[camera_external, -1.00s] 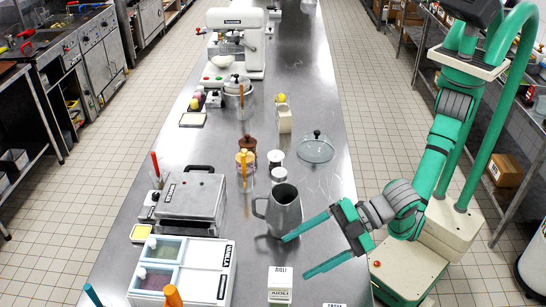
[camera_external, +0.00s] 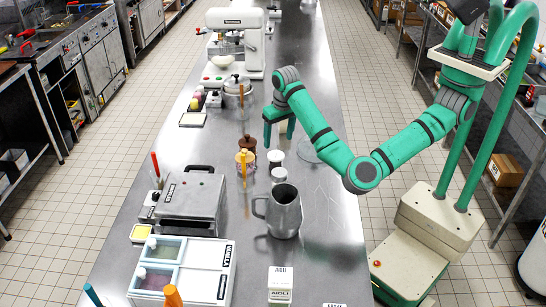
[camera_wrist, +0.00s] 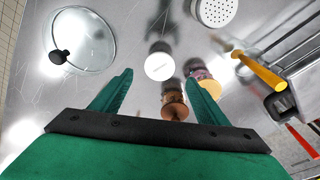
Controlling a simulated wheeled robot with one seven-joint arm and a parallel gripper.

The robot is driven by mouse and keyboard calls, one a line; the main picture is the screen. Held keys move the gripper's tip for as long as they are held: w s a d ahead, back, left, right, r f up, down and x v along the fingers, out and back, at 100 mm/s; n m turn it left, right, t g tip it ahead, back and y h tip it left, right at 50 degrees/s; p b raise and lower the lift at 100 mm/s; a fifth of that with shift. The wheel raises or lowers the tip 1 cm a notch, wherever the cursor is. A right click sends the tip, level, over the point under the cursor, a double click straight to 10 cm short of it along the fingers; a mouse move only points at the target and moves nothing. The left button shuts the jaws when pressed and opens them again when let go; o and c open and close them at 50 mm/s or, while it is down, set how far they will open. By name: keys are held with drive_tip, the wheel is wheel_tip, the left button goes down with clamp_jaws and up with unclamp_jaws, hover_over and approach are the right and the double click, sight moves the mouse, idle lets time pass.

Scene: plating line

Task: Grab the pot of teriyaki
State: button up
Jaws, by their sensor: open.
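I can read no teriyaki label, so I cannot tell which container is the pot of teriyaki. Candidates are two small white-topped jars: the nearer (camera_external: 279,175) and the farther (camera_external: 276,157) stand mid-counter, behind the steel jug (camera_external: 285,212). In the wrist view a round white lid (camera_wrist: 159,66) lies between and just beyond my fingertips, and a perforated metal top (camera_wrist: 213,11) is at the top. My gripper (camera_external: 279,138) points down over the counter behind the jars. It is open and empty; its fingers also show in the wrist view (camera_wrist: 160,82).
A brown mill (camera_external: 247,144) and orange-handled tool (camera_external: 243,185) stand left of the jars. A glass lid (camera_wrist: 85,45) lies nearby, partly hidden by my arm externally. An AIOLI carton (camera_external: 280,284) stands in front.

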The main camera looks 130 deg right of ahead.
sight(276, 155)
drive_tip(key=f, duration=0.3)
drive_tip(key=d+f, duration=0.1)
drive_tip(key=f, duration=0.6)
drive_tip(key=shift+s+d+f, duration=0.1)
drive_tip(key=shift+d+f, duration=0.1)
drive_tip(key=shift+d, duration=0.2)
drive_tip(key=c, duration=1)
